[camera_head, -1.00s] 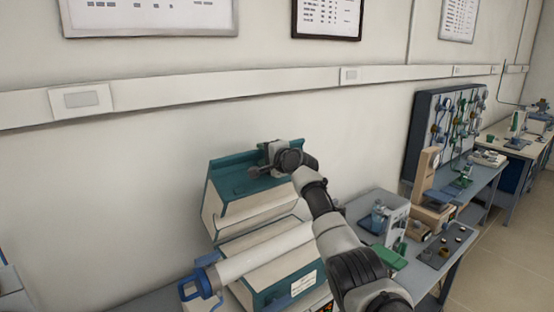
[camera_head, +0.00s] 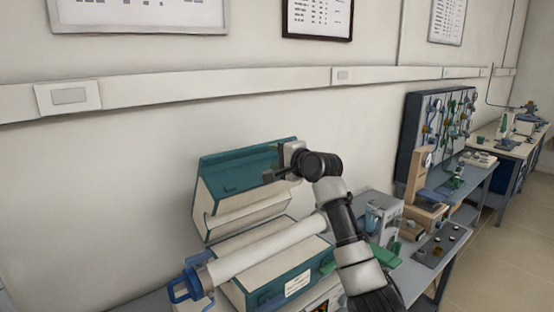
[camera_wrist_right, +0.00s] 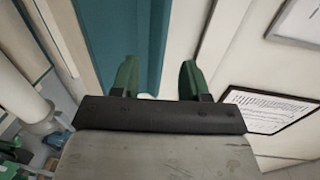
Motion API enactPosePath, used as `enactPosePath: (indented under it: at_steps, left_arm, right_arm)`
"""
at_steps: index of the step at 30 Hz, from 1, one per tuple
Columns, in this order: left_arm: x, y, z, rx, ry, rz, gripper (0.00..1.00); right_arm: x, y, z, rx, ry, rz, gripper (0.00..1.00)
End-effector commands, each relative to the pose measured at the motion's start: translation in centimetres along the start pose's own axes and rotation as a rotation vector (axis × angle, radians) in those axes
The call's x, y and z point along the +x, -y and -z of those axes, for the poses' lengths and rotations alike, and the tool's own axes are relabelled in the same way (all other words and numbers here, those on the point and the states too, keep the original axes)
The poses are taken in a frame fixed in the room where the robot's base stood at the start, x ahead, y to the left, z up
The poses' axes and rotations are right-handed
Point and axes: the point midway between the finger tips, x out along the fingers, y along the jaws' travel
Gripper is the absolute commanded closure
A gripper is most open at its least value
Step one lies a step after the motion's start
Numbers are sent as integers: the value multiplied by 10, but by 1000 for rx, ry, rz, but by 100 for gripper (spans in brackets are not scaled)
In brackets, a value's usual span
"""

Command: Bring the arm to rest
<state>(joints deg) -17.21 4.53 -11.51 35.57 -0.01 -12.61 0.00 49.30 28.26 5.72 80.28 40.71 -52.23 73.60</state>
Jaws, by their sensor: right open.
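My right arm reaches up from the lower right in the head view. My left gripper is not in view.
A blue clamp-like handle (camera_head: 180,287) is at the tube's left end. A grey bench (camera_head: 435,275) with instruments and a small tray stands to the right. A dark pegboard (camera_head: 415,130) is behind it. Framed sheets (camera_head: 318,18) hang on the wall. The floor at far right is clear.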

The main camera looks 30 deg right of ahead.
Motion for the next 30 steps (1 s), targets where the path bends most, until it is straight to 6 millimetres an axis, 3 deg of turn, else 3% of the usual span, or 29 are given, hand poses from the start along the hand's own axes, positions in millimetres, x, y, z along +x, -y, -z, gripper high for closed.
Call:
enactPosePath:
  at_steps: [13, 17, 20, 23, 26, 30]
  left_arm:
    - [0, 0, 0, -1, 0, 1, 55]
    - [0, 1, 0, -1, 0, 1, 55]
    - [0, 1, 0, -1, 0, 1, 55]
    - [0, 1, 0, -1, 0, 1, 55]
    - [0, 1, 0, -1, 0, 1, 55]
    - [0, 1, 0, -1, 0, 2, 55]
  right_arm:
    - [0, -1, 0, -1, 0, -1, 55]
    - [2, -24, -12, -57, 10, -44, 55]
    - [0, -70, -36, -180, 36, -129, 55]
    - [-12, -134, -69, -357, 87, -246, 55]
    - [-36, -199, -105, -546, 158, -360, 55]
    - [-88, -282, -151, -796, 285, -506, 55]
